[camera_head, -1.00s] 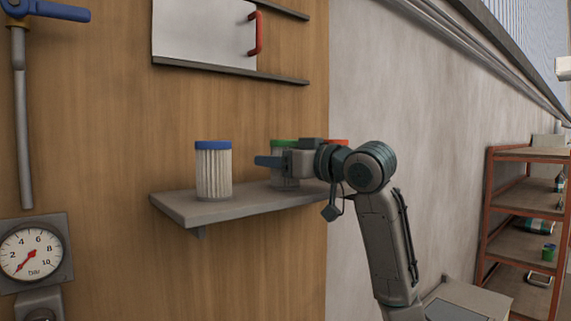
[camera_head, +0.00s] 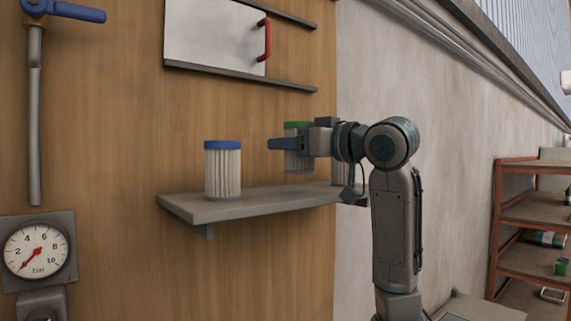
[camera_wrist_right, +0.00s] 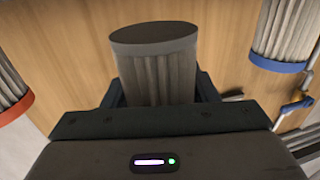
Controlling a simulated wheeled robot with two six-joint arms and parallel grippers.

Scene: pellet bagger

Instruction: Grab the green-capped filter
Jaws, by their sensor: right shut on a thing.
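The green-capped filter (camera_head: 297,163) is a pale pleated cylinder, upright and slightly above the shelf (camera_head: 240,205). My right gripper (camera_head: 290,146) is shut around its upper part, just below the green cap. In the right wrist view the held filter (camera_wrist_right: 160,75) sits between the fingers with its grey end showing; its green cap is hidden there. My left gripper is in neither view.
A blue-capped filter (camera_head: 222,172) stands on the shelf to the left. A red-capped filter (camera_wrist_right: 12,92) is mostly hidden behind my right arm in the head view. A pressure gauge (camera_head: 38,250) and an orange rack (camera_head: 530,215) stand apart.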

